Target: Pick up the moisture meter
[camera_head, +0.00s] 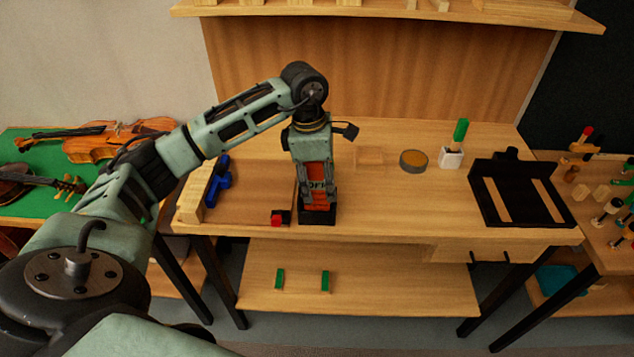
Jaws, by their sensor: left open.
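My left gripper (318,208) points down over the front of the workbench, left of its middle. It is open, and its fingertips are at or close to the bench top. A small red and black thing (281,218), which looks like the moisture meter, lies near the front edge just left of the fingertips. The gripper may hide part of it, and I cannot tell if they touch. My right gripper is not in view.
On the workbench (385,213) stand a blue tool (219,182), a wooden block (369,155), a round tin (413,160), a green-handled tool in a white holder (451,158) and a black frame (520,190). Violins (110,140) lie left. The middle front is clear.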

